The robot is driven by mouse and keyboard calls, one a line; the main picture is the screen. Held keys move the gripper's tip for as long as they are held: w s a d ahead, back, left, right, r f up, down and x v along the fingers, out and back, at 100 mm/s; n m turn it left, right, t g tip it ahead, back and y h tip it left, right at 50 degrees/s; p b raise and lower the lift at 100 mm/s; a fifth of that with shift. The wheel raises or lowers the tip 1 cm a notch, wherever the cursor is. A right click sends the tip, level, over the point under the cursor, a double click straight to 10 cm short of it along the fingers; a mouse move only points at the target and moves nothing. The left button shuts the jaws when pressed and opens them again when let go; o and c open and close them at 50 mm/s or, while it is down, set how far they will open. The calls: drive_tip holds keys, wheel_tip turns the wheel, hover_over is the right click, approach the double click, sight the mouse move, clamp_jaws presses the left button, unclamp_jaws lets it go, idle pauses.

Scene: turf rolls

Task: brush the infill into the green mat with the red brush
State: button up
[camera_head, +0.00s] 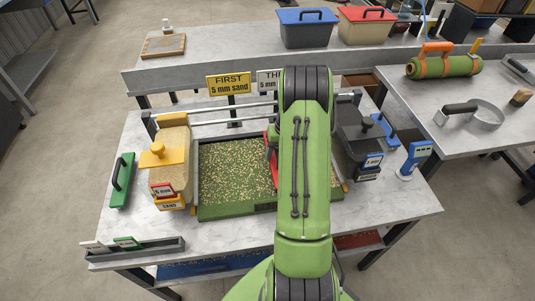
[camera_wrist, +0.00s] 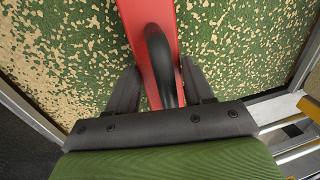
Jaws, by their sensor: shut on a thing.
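The green mat (camera_head: 222,168) lies in a framed tray on the middle table, with tan infill specks scattered over it. In the wrist view the mat (camera_wrist: 235,42) shows specks on both sides of the brush, in larger tan patches at the left. The red brush (camera_wrist: 142,18) lies across the mat, with a black arched handle. My gripper (camera_wrist: 155,88) is shut on this handle.
A sand hopper with a yellow lid (camera_head: 163,157) stands left of the mat, and a dark hopper (camera_head: 362,140) stands right. A blue gauge (camera_head: 414,160) stands at the right. The table front (camera_head: 215,240) is mostly clear.

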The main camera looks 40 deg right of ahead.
drive_tip(key=s+d, duration=0.2)
drive_tip(key=d, duration=0.1)
drive_tip(key=s+d+p, duration=0.1)
drive_tip(key=s+d, duration=0.1)
drive_tip(key=d, duration=0.1)
drive_tip(key=s+d, duration=0.3)
drive_tip(key=d, duration=0.1)
idle(0.3)
drive_tip(key=shift+w+a, duration=0.55)
drive_tip(key=shift+a, duration=0.25)
drive_tip(key=shift+w+a, duration=0.6)
drive_tip(key=shift+a, duration=0.2)
drive_tip(key=shift+w+a, duration=0.55)
drive_tip(key=shift+a, duration=0.25)
drive_tip(key=shift+s+d, duration=0.55)
drive_tip(key=shift+d, duration=0.25)
drive_tip(key=shift+s+d, duration=0.55)
drive_tip(key=shift+d, duration=0.25)
drive_tip(key=shift+s+d, duration=0.55)
drive_tip(key=shift+d, duration=0.25)
